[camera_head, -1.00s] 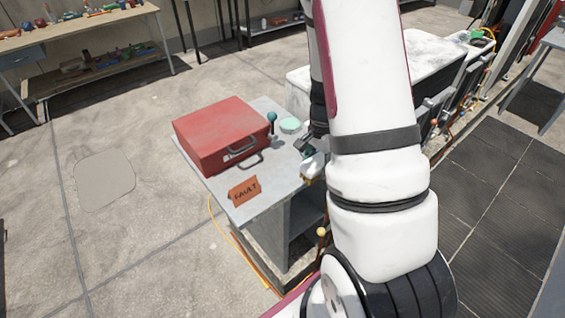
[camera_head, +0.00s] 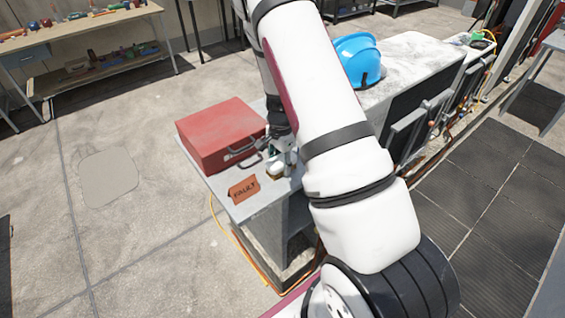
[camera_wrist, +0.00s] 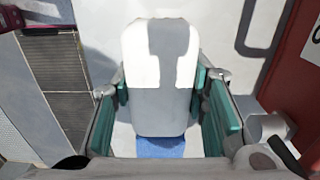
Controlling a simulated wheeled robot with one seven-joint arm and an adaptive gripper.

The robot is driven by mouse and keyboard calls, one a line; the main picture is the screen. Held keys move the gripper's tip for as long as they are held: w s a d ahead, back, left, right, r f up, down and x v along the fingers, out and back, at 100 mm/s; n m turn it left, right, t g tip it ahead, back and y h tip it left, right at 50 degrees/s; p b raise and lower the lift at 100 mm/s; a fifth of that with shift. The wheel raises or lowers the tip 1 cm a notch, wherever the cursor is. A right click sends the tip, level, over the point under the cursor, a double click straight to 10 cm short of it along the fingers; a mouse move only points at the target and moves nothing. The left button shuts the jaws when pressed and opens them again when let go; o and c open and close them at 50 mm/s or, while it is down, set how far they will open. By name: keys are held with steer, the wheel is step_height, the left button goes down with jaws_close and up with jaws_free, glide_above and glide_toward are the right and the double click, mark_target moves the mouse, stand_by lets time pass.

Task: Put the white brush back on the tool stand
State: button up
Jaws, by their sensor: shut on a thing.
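The white brush (camera_wrist: 160,70) shows large in the wrist view, partly in grey shadow, between the teal pads of my gripper (camera_wrist: 160,88). A blue patch (camera_wrist: 160,147) shows below it. In the head view the brush (camera_head: 275,170) is a small white piece with a yellowish lower edge. My gripper (camera_head: 284,160) is shut on it over the grey stand (camera_head: 225,195), between the red case and the orange sign. I cannot tell whether the brush touches the stand's top. No separate tool stand can be made out; my arm hides the stand's right side.
The red case (camera_head: 220,135) with dark handles stands close left of my gripper. The orange "FAULT" sign (camera_head: 243,189) stands at the front edge. A yellow cable (camera_head: 222,228) runs along the floor.

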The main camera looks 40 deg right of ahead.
steer(key=o, duration=1.2)
steer(key=shift+f, duration=0.1)
